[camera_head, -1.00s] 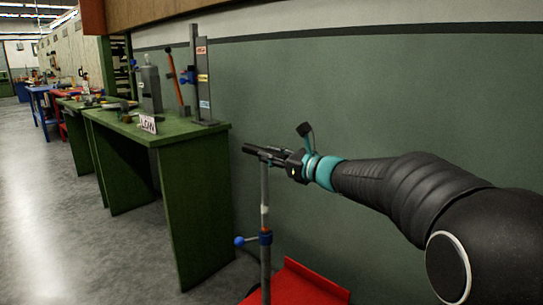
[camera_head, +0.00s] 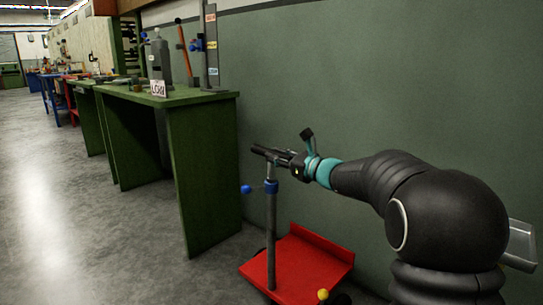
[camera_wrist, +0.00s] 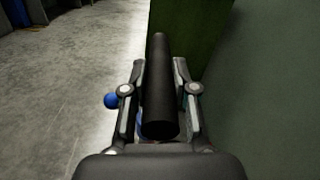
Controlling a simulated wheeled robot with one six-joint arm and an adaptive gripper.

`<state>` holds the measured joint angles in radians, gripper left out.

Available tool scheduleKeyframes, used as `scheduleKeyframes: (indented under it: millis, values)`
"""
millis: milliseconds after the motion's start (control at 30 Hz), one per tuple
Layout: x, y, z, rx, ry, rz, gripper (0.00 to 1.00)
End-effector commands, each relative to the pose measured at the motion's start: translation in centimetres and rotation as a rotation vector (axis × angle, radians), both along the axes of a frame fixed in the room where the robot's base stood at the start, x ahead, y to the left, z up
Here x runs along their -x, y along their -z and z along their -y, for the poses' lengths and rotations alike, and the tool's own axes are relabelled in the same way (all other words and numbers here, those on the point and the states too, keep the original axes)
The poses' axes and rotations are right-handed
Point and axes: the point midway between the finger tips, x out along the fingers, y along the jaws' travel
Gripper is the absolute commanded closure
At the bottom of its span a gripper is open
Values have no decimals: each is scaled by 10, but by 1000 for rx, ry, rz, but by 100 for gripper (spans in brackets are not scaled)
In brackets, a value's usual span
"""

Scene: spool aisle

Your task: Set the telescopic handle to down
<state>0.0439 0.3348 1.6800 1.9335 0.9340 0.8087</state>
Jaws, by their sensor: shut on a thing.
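The telescopic handle has a black crossbar grip (camera_head: 258,150) on a grey post (camera_head: 271,235) that rises from a red cart (camera_head: 312,265). A blue collar (camera_head: 271,187) with a blue side knob (camera_head: 246,189) sits on the post a short way below the crossbar. My gripper (camera_head: 277,156) is shut on the crossbar from the right. In the wrist view, the black grip (camera_wrist: 160,110) lies lengthwise between both fingers, and the blue knob (camera_wrist: 111,101) shows left of them. The top of the post is mostly hidden there.
A green workbench (camera_head: 205,165) stands left of the handle, with a grey canister (camera_head: 160,62) and a labelled upright (camera_head: 211,45) on it. A green wall (camera_head: 380,90) runs behind the cart. The grey floor (camera_head: 60,220) at the left is clear.

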Motion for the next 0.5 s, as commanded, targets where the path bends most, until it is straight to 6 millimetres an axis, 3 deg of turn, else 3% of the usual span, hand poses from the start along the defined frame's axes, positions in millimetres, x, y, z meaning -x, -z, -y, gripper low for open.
scheduleKeyframes:
  millis: [367,400,467,500]
  values:
    - [0,7,1,4,-1,-6,100]
    - [0,7,1,5,0,-7,65]
    - [0,7,1,4,0,-8,50]
    - [0,7,1,4,0,-6,47]
